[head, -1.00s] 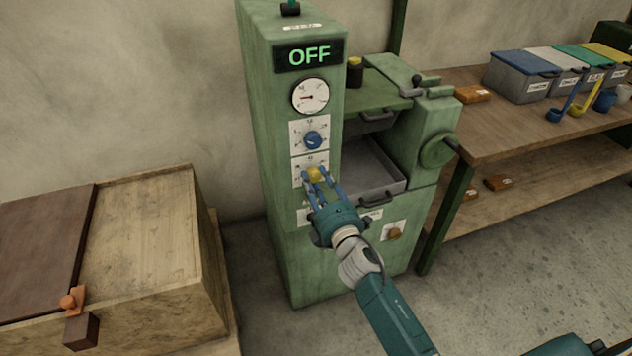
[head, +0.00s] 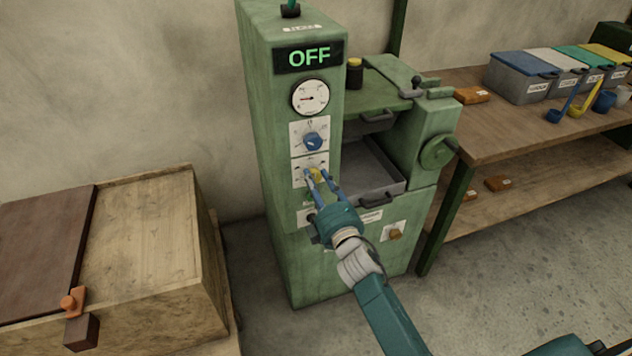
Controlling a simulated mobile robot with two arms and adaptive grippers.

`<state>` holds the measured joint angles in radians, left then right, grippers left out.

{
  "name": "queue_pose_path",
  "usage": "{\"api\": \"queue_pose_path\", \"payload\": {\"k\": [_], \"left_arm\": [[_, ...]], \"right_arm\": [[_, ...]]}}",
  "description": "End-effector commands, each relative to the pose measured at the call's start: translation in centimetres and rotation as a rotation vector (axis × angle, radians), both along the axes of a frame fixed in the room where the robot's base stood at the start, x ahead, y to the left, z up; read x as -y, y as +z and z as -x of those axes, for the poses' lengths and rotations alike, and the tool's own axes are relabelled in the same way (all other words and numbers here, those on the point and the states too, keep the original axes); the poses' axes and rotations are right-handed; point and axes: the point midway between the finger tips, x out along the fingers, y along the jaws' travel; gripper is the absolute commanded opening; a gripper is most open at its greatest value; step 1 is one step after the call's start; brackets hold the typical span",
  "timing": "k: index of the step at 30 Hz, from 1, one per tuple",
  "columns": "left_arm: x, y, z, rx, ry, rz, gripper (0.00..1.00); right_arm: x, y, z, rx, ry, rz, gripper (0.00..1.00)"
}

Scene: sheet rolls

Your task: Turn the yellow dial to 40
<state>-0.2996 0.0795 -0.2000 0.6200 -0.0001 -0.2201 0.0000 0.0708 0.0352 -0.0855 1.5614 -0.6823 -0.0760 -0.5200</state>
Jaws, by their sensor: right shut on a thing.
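The yellow dial (head: 316,174) is on a white scale plate on the front of the green machine (head: 290,245), below the blue dial (head: 312,141). My right gripper (head: 317,178) is shut on the yellow dial, its blue fingers on either side of it. The fingers partly hide the dial and its scale, and the numbers are too small to read. The display (head: 309,57) above reads OFF in green. My left gripper is not in view.
A round gauge (head: 310,97) sits above the dials. A tan knob (head: 395,233) is lower right on the machine. A wooden crate (head: 150,240) stands at left. A wooden bench (head: 500,125) at right holds lidded bins (head: 523,85) and scoops.

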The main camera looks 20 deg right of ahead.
Motion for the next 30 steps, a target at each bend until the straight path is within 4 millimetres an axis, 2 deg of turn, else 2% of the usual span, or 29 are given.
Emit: {"api": "queue_pose_path", "payload": {"k": [6,7,9,20,23,30], "left_arm": [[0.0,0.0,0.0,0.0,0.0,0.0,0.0],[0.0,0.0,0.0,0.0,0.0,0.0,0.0],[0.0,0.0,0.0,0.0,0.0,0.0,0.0],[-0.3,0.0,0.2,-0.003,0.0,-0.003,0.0],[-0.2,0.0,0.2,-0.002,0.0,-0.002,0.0],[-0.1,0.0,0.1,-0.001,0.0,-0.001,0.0]], "right_arm": [[0.4,0.1,-0.1,0.0,-0.006,0.002,0.06],[0.4,0.1,-0.1,0.0,-0.006,0.003,0.36],[0.4,0.0,0.0,0.0,-0.006,0.003,0.5],[0.1,-0.1,0.4,-0.002,-0.003,0.002,0.51],[0.2,-0.2,1.5,-0.003,-0.002,0.002,0.51],[0.4,-0.2,6.6,-0.004,-0.003,0.001,0.51]]}}
